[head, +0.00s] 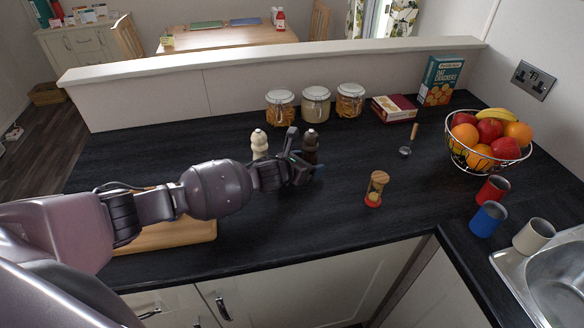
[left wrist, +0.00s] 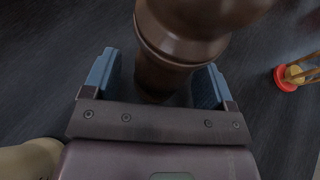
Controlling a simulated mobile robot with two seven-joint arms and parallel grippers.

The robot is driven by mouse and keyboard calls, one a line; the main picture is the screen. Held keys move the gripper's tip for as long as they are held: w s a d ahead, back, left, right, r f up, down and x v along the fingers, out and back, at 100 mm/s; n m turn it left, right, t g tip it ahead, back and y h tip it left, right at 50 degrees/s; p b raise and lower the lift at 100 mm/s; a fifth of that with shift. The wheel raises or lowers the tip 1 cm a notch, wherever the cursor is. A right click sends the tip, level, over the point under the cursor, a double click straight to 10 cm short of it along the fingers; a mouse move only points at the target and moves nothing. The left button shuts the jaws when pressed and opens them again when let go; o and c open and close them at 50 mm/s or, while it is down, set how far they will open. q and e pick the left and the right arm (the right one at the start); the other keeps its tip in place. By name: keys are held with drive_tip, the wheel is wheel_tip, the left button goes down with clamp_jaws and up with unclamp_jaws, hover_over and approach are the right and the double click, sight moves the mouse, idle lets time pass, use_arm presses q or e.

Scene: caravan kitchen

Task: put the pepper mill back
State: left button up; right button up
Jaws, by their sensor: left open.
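The dark brown pepper mill (head: 310,141) stands upright on the black worktop, partly hidden behind my left gripper (head: 305,158). In the left wrist view the brown mill (left wrist: 178,40) is between the two blue-padded fingers, which are open with the mill's narrower body between them. I cannot tell whether either finger touches it. A cream mill (head: 259,143) of similar shape stands just to the left, behind my forearm; a cream shape at the lower left of the wrist view (left wrist: 32,160) looks like it. My right gripper is not in view.
An hourglass (head: 376,188) stands right of the gripper. Three glass jars (head: 315,104) line the back, beside a red box (head: 394,108). A ladle (head: 409,142), fruit basket (head: 490,155) and several cups (head: 488,218) are at right. A wooden board (head: 180,236) lies under my arm.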

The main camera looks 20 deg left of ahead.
use_arm(q)
drive_tip(key=v, duration=1.1)
drive_tip(key=shift+s+a, duration=0.1)
